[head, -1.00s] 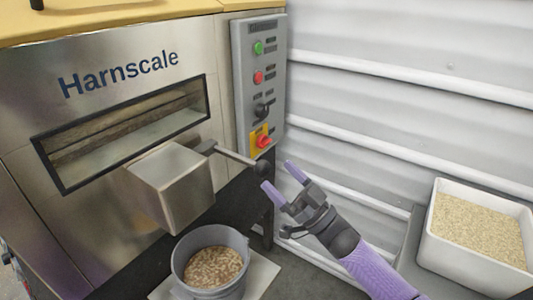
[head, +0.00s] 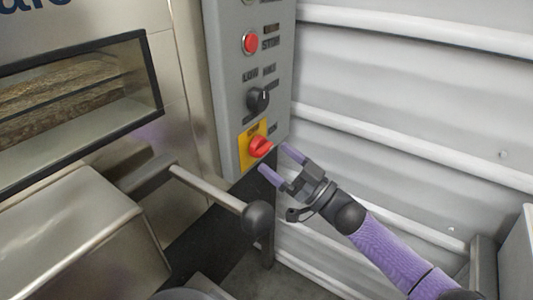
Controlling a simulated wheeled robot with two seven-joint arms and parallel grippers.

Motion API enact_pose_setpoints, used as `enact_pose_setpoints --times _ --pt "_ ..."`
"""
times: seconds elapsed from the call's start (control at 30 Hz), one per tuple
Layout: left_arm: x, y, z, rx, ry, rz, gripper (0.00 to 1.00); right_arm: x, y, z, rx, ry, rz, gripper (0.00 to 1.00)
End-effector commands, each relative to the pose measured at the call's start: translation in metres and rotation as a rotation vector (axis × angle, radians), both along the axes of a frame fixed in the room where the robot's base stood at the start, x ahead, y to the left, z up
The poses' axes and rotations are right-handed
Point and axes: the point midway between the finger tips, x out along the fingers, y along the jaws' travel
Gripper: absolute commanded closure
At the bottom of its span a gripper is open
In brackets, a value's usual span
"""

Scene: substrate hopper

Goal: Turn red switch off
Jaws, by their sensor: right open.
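The red switch (head: 260,147) is a rotary knob on a yellow plate (head: 244,155) at the bottom of the grey control panel (head: 226,88). My right gripper (head: 280,160) is open, with its two purple fingertips just below and to the right of the red switch. One fingertip is at the right of the knob and the other is below it. I cannot tell whether either touches it. Nothing is between the fingers. My left gripper is not in view.
A black selector knob (head: 258,99) and a red push button (head: 250,43) sit above the switch. A lever with a black ball end (head: 257,217) sticks out below the panel, near the gripper. A metal box (head: 75,240) juts out at left. The corrugated wall (head: 400,90) stands at right.

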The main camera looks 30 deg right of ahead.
Motion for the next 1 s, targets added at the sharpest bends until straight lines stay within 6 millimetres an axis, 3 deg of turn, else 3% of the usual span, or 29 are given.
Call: enact_pose_setpoints --times 0.2,0.47,0.87,0.9,1.0 --pt "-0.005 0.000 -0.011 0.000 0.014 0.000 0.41 0.026 0.011 0.009 0.000 0.001 0.000 0.00" --pt "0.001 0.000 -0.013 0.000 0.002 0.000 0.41 0.028 0.012 0.013 0.001 0.001 -0.001 0.00" --pt "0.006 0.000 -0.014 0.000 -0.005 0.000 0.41 0.028 0.012 0.012 0.001 0.002 0.001 0.83" --pt "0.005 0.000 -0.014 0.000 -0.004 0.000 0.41 0.028 0.012 0.012 0.001 0.002 0.001 0.88" --pt "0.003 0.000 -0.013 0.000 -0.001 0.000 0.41 0.028 0.012 0.012 -0.002 0.000 0.001 0.88"
